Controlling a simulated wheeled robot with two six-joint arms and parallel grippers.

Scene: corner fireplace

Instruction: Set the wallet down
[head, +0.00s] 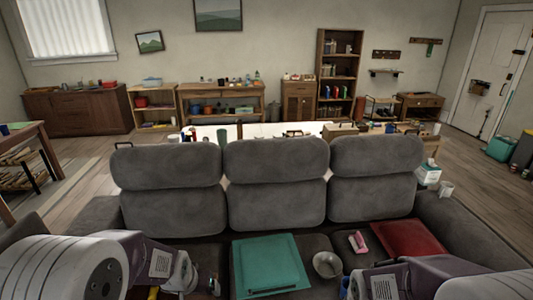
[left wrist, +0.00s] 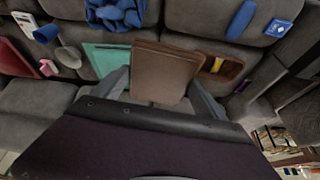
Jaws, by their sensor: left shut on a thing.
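In the left wrist view a flat brown wallet (left wrist: 166,72) sits between the two fingers of my left gripper (left wrist: 162,92), which is shut on it. It is held over the grey sofa (left wrist: 195,20), and I cannot tell whether it touches the seat. In the head view my left arm reaches in at the lower left, and the wallet is not visible there. My right arm shows at the lower right of the head view, but its fingers are not visible.
A teal flat item (head: 268,264) lies on the middle seat. Right of it are a grey bowl (head: 327,264), a pink item (head: 358,241) and a red flat item (head: 408,239). In the left wrist view, a brown tray (left wrist: 236,76) lies beside the wallet, and a blue cloth (left wrist: 117,14) lies beyond.

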